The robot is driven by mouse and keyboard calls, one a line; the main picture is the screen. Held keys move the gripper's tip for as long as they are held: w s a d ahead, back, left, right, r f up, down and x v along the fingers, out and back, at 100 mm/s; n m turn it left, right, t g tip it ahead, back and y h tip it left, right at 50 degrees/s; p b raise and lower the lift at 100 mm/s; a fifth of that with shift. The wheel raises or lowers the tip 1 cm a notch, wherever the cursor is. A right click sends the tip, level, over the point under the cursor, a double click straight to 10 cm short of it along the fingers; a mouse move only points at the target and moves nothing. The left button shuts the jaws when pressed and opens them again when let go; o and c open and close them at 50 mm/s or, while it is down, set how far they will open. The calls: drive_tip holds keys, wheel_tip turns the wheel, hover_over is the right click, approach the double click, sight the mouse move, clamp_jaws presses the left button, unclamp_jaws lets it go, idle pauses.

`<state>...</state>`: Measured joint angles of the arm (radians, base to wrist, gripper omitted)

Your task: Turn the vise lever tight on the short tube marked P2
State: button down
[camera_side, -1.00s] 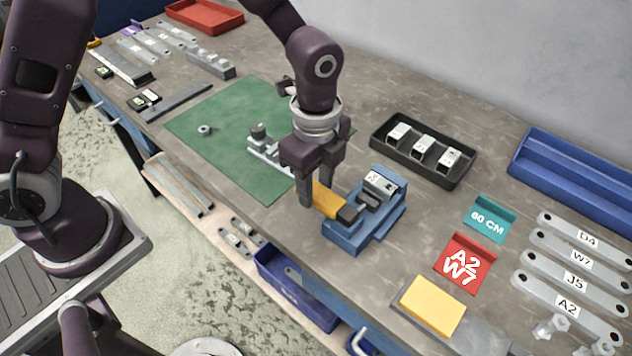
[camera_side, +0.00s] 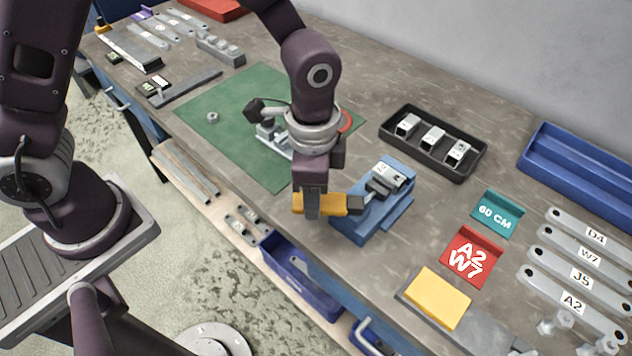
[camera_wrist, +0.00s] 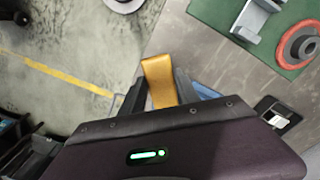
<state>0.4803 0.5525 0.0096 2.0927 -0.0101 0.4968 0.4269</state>
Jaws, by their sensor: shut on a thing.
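The blue vise (camera_side: 372,212) stands near the front edge of the table. A short tube (camera_side: 388,172) with a white label sits in its jaws; I cannot read the marking. The yellow vise lever (camera_side: 322,204) with a dark hub sticks out to the left of the vise. My gripper (camera_side: 312,205) points down over the lever and is shut on it. In the wrist view the yellow lever (camera_wrist: 160,80) lies between my two dark fingers (camera_wrist: 160,95). The vise is mostly hidden there.
A black tray (camera_side: 432,145) with three short tubes stands behind the vise. The green mat (camera_side: 225,120) carries a clamp fixture. Red (camera_side: 470,257) and teal (camera_side: 493,213) signs, a yellow block (camera_side: 438,298) and several labelled bars (camera_side: 575,280) lie to the right.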

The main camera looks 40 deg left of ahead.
drive_tip(key=s+d+n, duration=0.1)
drive_tip(key=n, duration=0.1)
drive_tip(key=shift+s+d+n, duration=0.1)
drive_tip(key=shift+d+n, duration=0.1)
drive_tip(key=shift+n, duration=0.2)
drive_tip(key=shift+s+d+n, duration=0.2)
drive_tip(key=shift+d+n, duration=0.5)
drive_tip(key=shift+n, duration=0.55)
drive_tip(key=shift+s+d+n, duration=0.2)
drive_tip(key=shift+d+n, duration=0.45)
drive_tip(key=shift+n, duration=0.55)
drive_tip(key=shift+s+d+n, duration=0.2)
drive_tip(key=shift+d+n, duration=0.5)
drive_tip(key=shift+n, duration=0.55)
drive_tip(key=c, duration=0.9)
unclamp_jaws()
wheel_tip(320, 180, up, 7)
drive_tip(key=shift+r, duration=0.1)
